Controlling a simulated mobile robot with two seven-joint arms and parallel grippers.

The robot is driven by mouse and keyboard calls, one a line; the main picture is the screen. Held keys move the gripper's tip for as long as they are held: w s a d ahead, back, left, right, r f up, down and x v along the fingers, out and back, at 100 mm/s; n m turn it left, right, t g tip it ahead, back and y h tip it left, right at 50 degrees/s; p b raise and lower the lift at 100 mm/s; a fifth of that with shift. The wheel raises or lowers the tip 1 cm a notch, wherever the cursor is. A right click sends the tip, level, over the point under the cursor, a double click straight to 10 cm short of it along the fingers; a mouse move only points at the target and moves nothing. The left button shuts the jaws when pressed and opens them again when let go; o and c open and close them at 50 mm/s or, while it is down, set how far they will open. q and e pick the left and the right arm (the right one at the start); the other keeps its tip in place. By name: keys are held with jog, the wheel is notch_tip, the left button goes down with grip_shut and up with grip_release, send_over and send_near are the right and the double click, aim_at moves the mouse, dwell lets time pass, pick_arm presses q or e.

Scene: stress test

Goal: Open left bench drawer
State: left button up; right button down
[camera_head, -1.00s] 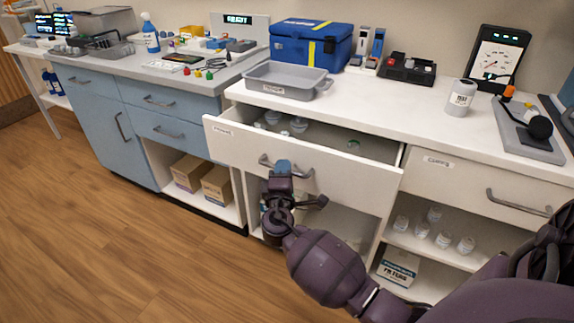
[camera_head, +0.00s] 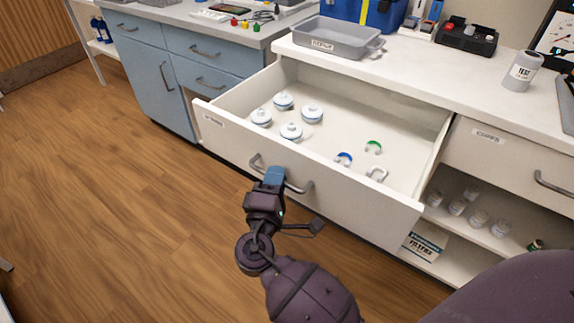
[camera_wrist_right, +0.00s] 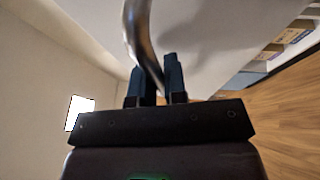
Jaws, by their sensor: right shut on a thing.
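The left bench drawer (camera_head: 225,137) of the white bench stands pulled well out, its inside showing. Its curved metal handle (camera_head: 297,186) runs across the front panel. My right gripper (camera_head: 273,178) is shut on this handle near its middle. In the right wrist view the handle (camera_wrist_right: 137,35) passes between the two dark blue fingers (camera_wrist_right: 158,82). Inside the drawer lie several white round-lidded containers (camera_head: 291,132), a blue clip-like piece (camera_head: 344,158), a green one (camera_head: 373,147) and a white one (camera_head: 377,173). My left gripper is not in view.
A grey tray (camera_head: 322,43) stands on the white worktop (camera_head: 440,78) behind the drawer. A closed drawer (camera_head: 500,145) is to the right, above a shelf with small jars (camera_head: 479,217). Blue cabinets (camera_head: 150,85) stand left. The wooden floor (camera_head: 110,220) in front is clear.

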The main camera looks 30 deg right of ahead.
jog(key=shift+s+a, duration=0.2)
jog(key=shift+a, duration=0.25)
jog(key=c, duration=1.5)
grip_release()
jog(key=shift+o, duration=0.2)
jog(key=v, duration=1)
jog(key=shift+s+a, duration=0.25)
jog(key=shift+s, duration=0.05)
